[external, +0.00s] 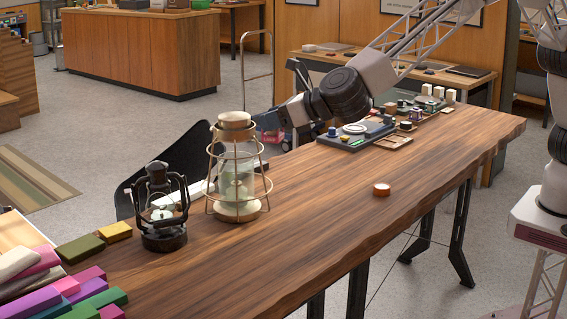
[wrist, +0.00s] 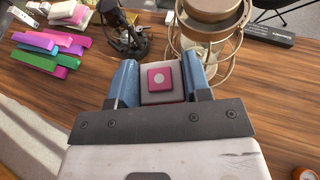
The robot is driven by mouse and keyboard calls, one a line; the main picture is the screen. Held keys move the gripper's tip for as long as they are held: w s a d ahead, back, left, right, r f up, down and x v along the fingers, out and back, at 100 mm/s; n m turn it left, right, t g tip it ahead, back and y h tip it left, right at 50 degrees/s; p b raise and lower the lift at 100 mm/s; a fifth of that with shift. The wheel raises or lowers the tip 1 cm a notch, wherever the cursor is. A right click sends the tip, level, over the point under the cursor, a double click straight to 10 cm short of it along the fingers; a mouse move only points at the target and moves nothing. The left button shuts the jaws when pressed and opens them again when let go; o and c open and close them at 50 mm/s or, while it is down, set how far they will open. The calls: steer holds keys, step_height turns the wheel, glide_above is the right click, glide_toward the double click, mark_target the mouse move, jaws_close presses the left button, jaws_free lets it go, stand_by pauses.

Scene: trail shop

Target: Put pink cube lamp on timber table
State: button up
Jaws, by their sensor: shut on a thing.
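A bit of pink shows by the fingers. The timber table (external: 335,215) is a long brown wooden top. I cannot tell whether the lamp touches it.
The brass and glass lantern (external: 238,180) stands close to my gripper. A black lantern (external: 162,212) is left of it. Several coloured blocks (external: 75,290) lie at the left end. A small orange disc (external: 381,189) and a tray of small items (external: 350,138) are further right. The middle front is clear.

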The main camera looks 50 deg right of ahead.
step_height(320, 180, down, 19)
steer(key=shift+w+a, duration=0.1)
steer(key=shift+w, duration=0.05)
stand_by(0.4)
steer(key=shift+w+a+f, duration=0.25)
steer(key=shift+w+a, duration=1.1)
steer(key=shift+a, duration=0.9)
steer(key=shift+w+a+f, duration=0.3)
steer(key=shift+w+a, duration=1.1)
steer(key=shift+a, duration=0.8)
steer(key=shift+w+a+f, duration=0.25)
steer(key=shift+w+a, duration=1.1)
steer(key=shift+a, duration=0.9)
steer(key=shift+f, duration=1.75)
steer(key=shift+f, duration=0.1)
